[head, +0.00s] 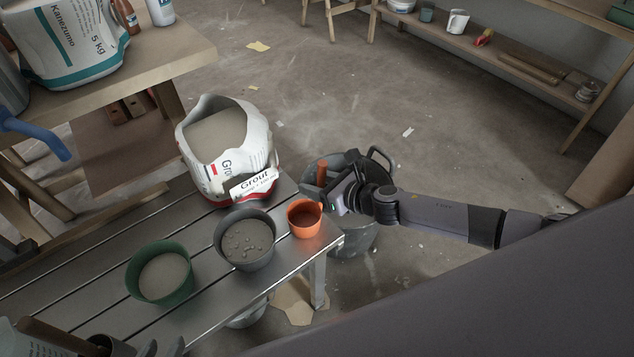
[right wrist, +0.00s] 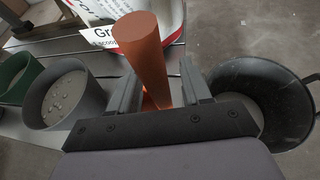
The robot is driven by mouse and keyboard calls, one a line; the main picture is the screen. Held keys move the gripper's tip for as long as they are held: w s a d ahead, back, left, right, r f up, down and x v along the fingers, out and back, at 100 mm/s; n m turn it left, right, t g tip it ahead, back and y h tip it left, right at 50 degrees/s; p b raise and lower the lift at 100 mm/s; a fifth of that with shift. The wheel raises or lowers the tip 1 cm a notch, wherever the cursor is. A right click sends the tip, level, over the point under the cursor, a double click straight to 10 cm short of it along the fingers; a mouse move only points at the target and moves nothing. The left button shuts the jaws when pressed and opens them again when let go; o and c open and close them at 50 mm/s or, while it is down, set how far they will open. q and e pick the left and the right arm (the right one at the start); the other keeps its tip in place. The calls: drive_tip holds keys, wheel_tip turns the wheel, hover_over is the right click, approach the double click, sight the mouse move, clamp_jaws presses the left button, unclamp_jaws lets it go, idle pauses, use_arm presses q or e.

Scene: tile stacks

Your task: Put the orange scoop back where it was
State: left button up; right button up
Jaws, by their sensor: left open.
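The orange scoop has a round cup (head: 304,220) at the bench's right end, beside the dark grey bucket (head: 245,242). Its orange handle (head: 321,172) stands up next to my right gripper (head: 330,196). In the right wrist view the handle (right wrist: 146,55) rises between the two fingers of my right gripper (right wrist: 160,85). Whether the fingers press on it is unclear, as is whether the cup touches the bench. The grey bucket holds lumpy grey material. An open grout bag (head: 228,150) stands behind. My left gripper (head: 162,347) shows only partly at the bottom edge, open.
A green bucket (head: 160,275) of grey powder stands left on the slatted bench (head: 205,300). A large dark tub (head: 355,240) is on the floor past the bench end. A Kanezumo bag (head: 75,45) stands on a wooden table (head: 170,55) at upper left.

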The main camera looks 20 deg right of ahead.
drive_tip(key=p+v, duration=0.2)
drive_tip(key=v, duration=1)
drive_tip(key=s+a+f+m+h, duration=0.1)
drive_tip(key=s+a+m, duration=0.5)
drive_tip(key=m, duration=1.2)
drive_tip(key=s+f+m+h, duration=0.1)
drive_tip(key=s+m, duration=0.3)
drive_tip(key=m, duration=0.6)
drive_tip(key=s+d+f+m+g+h, duration=0.1)
drive_tip(key=s+f+m+h, duration=0.1)
drive_tip(key=m, duration=0.9)
drive_tip(key=shift+s+f, duration=0.6)
drive_tip(key=shift+s, duration=0.6)
drive_tip(key=shift+d, duration=0.1)
